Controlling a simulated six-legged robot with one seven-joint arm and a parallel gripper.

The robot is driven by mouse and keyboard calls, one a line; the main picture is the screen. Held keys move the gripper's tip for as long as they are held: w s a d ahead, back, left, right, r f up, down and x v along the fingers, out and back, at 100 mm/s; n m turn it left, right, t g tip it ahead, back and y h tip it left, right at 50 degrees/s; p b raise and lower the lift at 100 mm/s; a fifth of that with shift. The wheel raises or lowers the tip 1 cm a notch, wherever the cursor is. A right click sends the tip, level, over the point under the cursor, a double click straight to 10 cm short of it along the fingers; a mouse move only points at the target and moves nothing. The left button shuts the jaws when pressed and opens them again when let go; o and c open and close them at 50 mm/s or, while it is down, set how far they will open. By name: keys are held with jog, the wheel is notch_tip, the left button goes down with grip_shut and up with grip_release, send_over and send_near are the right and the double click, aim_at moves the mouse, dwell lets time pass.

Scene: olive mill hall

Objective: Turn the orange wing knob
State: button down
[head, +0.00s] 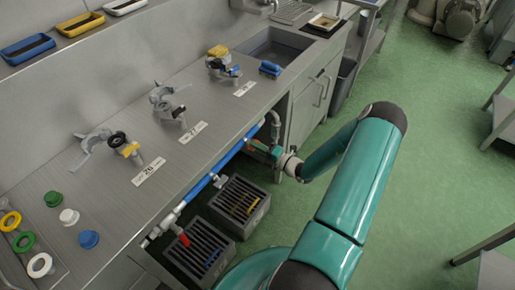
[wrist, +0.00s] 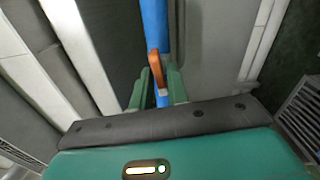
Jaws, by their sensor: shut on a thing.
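The orange wing knob (wrist: 154,66) sits on a blue pipe (wrist: 154,25) in the wrist view. My gripper (wrist: 158,88) has its two green fingers on either side of the knob and is shut on it. The knob's upper end shows above the fingers; its lower part is partly hidden between them. In the head view my gripper (head: 262,150) reaches in under the counter edge at the far end of the blue pipe (head: 230,156). The knob is too small and covered to make out clearly there.
Two slatted dark crates (head: 262,186) stand on the floor below. The steel counter (head: 95,185) above carries clamps, coloured rings and caps. Green floor (head: 420,150) to the right is open.

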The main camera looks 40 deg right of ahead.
jog(key=shift+s+f+m, duration=0.1)
jog(key=shift+m, duration=0.5)
jog(key=c, duration=1.5)
grip_release()
jog(key=v, duration=1.3)
jog(key=shift+s+d, duration=0.2)
jog(key=shift+s, duration=0.15)
